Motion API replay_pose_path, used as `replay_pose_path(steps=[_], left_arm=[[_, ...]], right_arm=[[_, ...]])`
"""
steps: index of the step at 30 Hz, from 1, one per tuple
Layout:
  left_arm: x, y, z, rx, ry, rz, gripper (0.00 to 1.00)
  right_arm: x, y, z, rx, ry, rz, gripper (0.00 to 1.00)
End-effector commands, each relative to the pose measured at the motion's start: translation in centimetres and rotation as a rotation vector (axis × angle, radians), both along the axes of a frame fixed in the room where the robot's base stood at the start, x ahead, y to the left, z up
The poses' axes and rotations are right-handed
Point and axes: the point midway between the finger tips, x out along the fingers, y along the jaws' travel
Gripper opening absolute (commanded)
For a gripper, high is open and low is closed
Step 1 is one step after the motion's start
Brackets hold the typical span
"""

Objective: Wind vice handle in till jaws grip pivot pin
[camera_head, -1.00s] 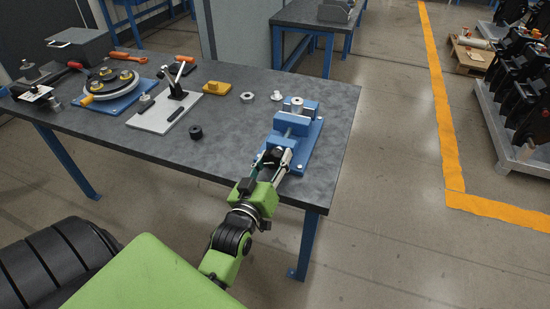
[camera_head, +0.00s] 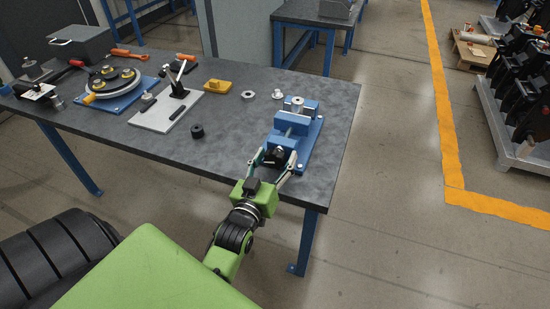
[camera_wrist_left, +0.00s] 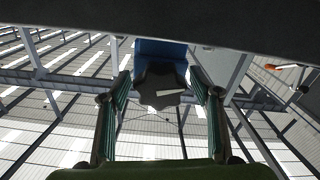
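The blue vice (camera_head: 301,150) sits at the table's right front corner. A silver upright cylinder, seemingly the pivot pin (camera_head: 297,104), stands at its far jaws; whether both jaws touch it is too small to tell. The dark star-shaped vice handle (camera_wrist_left: 160,87) faces my left wrist camera, below the blue vice body (camera_wrist_left: 160,50). My left gripper (camera_head: 271,162) is at the handle, at the vice's near end. In the wrist view its fingers (camera_wrist_left: 160,80) are spread on either side of the handle, with narrow gaps visible. My right gripper is not in view.
A blue fixture (camera_head: 115,100) stands farther left.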

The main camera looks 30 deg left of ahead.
Motion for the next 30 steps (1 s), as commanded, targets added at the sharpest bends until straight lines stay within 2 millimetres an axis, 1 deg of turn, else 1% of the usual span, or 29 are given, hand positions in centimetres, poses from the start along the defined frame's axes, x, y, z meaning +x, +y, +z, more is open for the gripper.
replay_pose_path(steps=[8, 11, 18, 21, 25, 30], left_arm=[[-0.3, -0.1, -0.1, -0.001, 0.001, 0.0, 0.57], [-1.2, -0.3, -0.1, -0.003, 0.002, -0.001, 0.57], [-4.8, -1.2, -0.1, -0.002, 0.003, 0.0, 0.57], [-6.0, -1.5, -0.2, -0.002, 0.004, 0.0, 0.57], [-7.0, -1.7, -0.1, 0.0, 0.002, 0.0, 0.57], [-7.2, -1.8, 0.0, -0.001, 0.001, 0.0, 0.57]], right_arm=[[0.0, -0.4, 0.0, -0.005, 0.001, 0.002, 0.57], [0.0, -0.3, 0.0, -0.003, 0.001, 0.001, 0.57], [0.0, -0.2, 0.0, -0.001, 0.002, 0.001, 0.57], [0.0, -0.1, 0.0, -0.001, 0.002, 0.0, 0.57], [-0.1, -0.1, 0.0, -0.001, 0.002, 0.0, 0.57], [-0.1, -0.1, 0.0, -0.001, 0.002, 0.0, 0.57]])
